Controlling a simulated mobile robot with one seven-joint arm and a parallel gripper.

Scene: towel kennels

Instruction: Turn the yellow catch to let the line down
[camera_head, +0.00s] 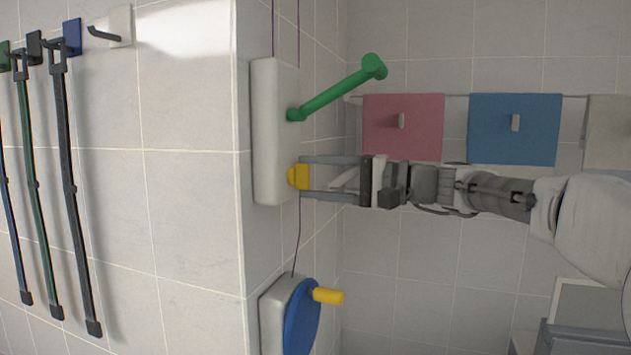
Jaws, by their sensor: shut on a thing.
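The yellow catch (299,176) sits low on a white wall-mounted housing (273,135) at the middle of the view. My gripper (306,176) reaches in from the right and is shut on the yellow catch, one finger above it and one below. A green lever (338,92) sticks out of the same housing above the catch, slanting up to the right. A thin purple line (298,230) runs above and below the housing. Pink (402,145) and blue (514,145) towels hang from a thin rail behind my arm.
A blue wheel (301,318) with a yellow handle (328,296) is mounted below the housing. Leashes (69,190) hang on hooks on the left wall. A grey cabinet (585,325) stands at the lower right. A pale towel (608,135) hangs at the right edge.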

